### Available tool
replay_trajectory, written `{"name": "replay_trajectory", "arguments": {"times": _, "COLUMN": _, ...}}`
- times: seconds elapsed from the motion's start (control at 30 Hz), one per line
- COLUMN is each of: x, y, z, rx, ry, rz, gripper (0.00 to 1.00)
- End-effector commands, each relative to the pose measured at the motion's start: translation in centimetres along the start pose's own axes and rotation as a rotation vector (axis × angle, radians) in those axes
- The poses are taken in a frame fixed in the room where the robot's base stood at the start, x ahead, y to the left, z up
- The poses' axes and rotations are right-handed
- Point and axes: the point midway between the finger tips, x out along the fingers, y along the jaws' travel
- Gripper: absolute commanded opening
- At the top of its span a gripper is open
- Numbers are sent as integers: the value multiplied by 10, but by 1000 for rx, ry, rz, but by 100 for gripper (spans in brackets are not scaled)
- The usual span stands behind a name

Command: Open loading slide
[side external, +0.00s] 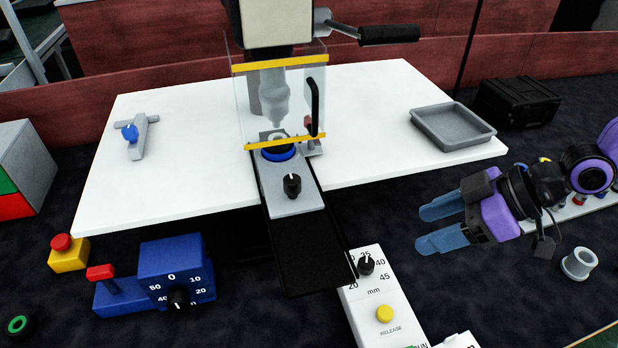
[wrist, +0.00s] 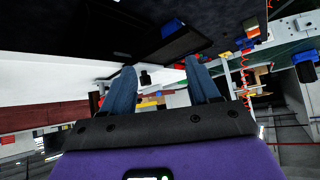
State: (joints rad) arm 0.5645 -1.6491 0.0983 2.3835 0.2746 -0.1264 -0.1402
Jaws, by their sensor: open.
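The loading slide (side external: 294,200) is a grey plate with a black knob (side external: 291,185) on its top. It sits on a dark rail (side external: 310,255) that reaches forward past the front edge of the white table. The slide's rear end is under the clear guard (side external: 318,95) with yellow edges, where a blue ring (side external: 279,153) holds a light part. My gripper (side external: 440,228) is at the right, in front of the table, well apart from the slide. Its two blue fingers are open and empty. In the wrist view, the open fingers (wrist: 163,88) also show with nothing between them.
A grey tray (side external: 452,127) is on the table's right. A blue dial box (side external: 178,268) is at front left. A grey cup (side external: 579,263) stands at far right.

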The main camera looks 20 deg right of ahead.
Motion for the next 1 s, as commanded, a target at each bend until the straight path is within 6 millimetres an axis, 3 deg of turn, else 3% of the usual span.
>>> {"name": "replay_trajectory", "arguments": {"times": 0.1, "x": 25, "y": 10, "z": -31, "rx": 22, "ry": 140, "rz": 53, "gripper": 61}}
{"name": "replay_trajectory", "arguments": {"times": 0.3, "x": 46, "y": 29, "z": -68, "rx": 41, "ry": 327, "rz": 147, "gripper": 61}}
{"name": "replay_trajectory", "arguments": {"times": 0.67, "x": 60, "y": 40, "z": -86, "rx": 45, "ry": 404, "rz": 193, "gripper": 61}}
{"name": "replay_trajectory", "arguments": {"times": 1.0, "x": 107, "y": 50, "z": -105, "rx": 45, "ry": 402, "rz": 192, "gripper": 61}}
